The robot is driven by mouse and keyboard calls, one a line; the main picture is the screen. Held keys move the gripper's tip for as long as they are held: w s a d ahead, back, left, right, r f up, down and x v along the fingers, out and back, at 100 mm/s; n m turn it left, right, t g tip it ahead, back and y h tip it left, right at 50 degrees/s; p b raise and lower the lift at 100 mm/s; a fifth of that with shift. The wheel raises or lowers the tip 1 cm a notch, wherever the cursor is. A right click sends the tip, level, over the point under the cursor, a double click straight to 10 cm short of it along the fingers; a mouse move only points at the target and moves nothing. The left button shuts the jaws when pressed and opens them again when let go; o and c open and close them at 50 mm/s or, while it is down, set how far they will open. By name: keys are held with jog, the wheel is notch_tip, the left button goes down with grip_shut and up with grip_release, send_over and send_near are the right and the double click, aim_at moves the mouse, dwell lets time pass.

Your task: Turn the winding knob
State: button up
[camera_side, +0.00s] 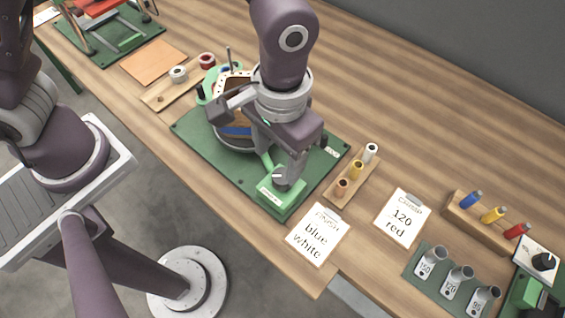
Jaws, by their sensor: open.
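A green box (278,198) with a small white label stands at the front edge of the green base plate (190,130). A grey knob (281,179) appears on its top, partly covered by my gripper. My gripper (280,168) points down over the box, its fingers open at the knob. I cannot tell whether they touch it. Behind my gripper, a round coil (234,137) with a blue band sits on the plate, partly hidden by my arm.
Wire spools (356,170) stand on a wooden strip right of the plate. Cards reading "blue white" (317,236) and "120 red" (403,218) lie in front. Numbered tubes (457,280), a coloured-peg rack (480,222) and a black dial (544,261) are at right.

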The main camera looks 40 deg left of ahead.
aim_at(283, 175)
jog(key=n, duration=0.3)
jog(key=shift+w+d+r, duration=0.1)
jog(key=shift+w+r, duration=0.1)
jog(key=shift+r, duration=0.05)
jog(key=shift+w+n, duration=0.15)
jog(key=shift+n, duration=0.55)
notch_tip(283, 175, down, 7)
jog(key=shift+w+r, duration=0.1)
